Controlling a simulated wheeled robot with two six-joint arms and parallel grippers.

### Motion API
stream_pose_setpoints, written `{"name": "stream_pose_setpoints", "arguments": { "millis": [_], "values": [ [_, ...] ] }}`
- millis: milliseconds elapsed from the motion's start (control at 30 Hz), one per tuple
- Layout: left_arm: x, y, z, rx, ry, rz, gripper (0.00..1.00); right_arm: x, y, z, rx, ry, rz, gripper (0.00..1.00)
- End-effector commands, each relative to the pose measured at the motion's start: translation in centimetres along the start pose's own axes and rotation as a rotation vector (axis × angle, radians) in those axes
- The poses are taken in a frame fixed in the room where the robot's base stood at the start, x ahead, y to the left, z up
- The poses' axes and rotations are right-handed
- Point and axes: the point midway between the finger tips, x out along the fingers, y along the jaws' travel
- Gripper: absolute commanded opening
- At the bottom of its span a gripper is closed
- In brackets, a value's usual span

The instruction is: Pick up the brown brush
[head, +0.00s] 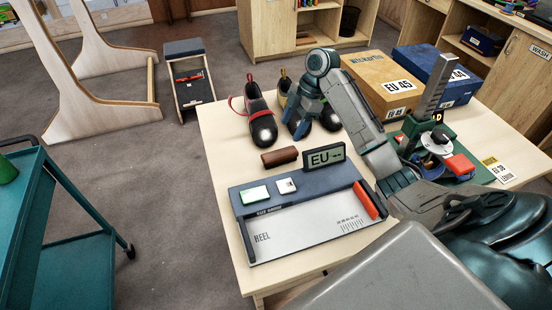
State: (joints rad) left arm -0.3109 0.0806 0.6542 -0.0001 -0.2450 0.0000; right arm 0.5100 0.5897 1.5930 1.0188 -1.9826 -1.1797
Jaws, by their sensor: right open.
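The brown brush (279,157) is a short brown bar lying on the light wooden table (222,150), behind the blue-topped measuring board and left of the small EU display. My right gripper (299,128) points down from the bent arm, above and slightly right of the brush in the picture, in front of the dark shoes. It is open and apart from the brush. It partly hides the shoes behind it. My left gripper is not in view.
The measuring board (300,232) carries a green-edged card and a white block. The EU display (325,157) stands close to the brush. Shoes (261,118) stand behind; boxes (386,82) and a green device (438,150) are right. A teal cart (75,245) stands left.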

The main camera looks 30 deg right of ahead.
Motion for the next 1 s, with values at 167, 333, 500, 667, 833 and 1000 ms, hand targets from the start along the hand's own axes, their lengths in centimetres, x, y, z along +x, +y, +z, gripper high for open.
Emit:
{"name": "stream_pose_setpoints", "arguments": {
  "millis": [167,333,500,667,833,1000],
  "values": [
    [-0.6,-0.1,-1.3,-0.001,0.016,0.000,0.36,2.8,-0.1,-0.1,0.002,0.002,-0.004,0.64],
    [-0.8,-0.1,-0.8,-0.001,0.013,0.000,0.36,4.8,-0.1,0.0,0.000,0.001,-0.002,0.64],
    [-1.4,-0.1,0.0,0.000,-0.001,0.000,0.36,6.0,-0.2,0.0,0.003,0.000,-0.004,0.64],
    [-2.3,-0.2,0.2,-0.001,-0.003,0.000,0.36,8.5,-0.4,0.2,0.002,0.002,-0.005,0.64],
    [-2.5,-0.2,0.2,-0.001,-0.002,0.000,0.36,10.2,-0.4,0.3,0.001,0.000,-0.002,0.64],
    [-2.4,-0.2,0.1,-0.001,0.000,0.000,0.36,10.4,-0.4,0.3,0.000,-0.001,-0.001,0.64]
  ]
}}
